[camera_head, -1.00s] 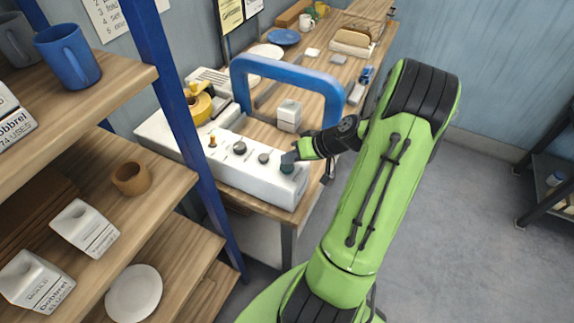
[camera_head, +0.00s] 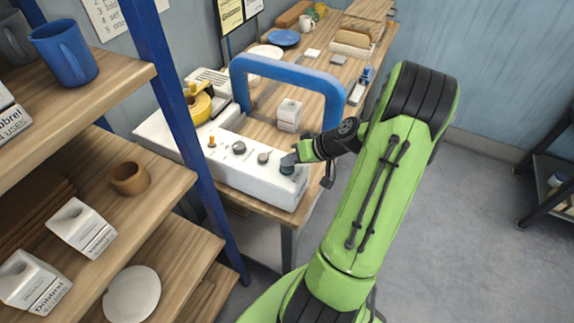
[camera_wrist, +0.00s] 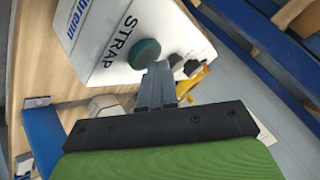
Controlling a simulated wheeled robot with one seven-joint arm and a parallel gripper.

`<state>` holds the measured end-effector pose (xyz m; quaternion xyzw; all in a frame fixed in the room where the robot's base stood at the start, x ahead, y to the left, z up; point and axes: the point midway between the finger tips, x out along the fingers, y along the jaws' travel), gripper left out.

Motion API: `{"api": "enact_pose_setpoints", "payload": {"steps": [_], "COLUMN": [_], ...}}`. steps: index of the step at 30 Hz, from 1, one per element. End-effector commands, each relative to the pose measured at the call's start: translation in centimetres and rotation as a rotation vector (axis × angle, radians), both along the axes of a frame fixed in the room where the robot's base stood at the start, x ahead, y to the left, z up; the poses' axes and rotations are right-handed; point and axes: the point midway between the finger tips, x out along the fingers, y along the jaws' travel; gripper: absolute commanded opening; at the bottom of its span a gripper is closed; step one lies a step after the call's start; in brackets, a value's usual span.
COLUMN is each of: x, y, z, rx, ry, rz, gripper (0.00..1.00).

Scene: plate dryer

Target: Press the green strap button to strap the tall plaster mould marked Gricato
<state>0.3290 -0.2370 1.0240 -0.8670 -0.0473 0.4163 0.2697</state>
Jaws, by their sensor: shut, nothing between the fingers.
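The dark green strap button (camera_wrist: 145,53) sits on the white control box beside the printed word STRAP. In the head view the button (camera_head: 287,169) is at the right end of the box, partly covered by my gripper. My gripper (camera_wrist: 158,68) is shut and empty. Its fingertips (camera_head: 289,160) are right at the button's edge; I cannot tell if they touch or press it. A white plaster mould (camera_head: 289,115) stands under the blue strapping arch (camera_head: 290,68). No writing on it can be read, and no strap shows around it.
The white control box (camera_head: 240,180) also carries an orange knob (camera_head: 212,141) and dark knobs. A shelf rack on the left holds white moulds (camera_head: 82,228), a brown cup (camera_head: 130,178) and a blue mug (camera_head: 63,52). Plates and a dish rack stand farther along the bench.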

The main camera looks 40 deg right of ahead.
Motion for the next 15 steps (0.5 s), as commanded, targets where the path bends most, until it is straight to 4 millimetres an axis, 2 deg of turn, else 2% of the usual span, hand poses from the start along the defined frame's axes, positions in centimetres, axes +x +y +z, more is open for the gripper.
{"api": "enact_pose_setpoints", "payload": {"steps": [5,15], "x": [0.0,0.0], "y": [0.0,0.0], "z": [0.1,2.0], "rx": [0.001,-0.001], "ry": [0.002,0.001], "rz": [0.000,0.000], "gripper": [0.00,0.00]}}
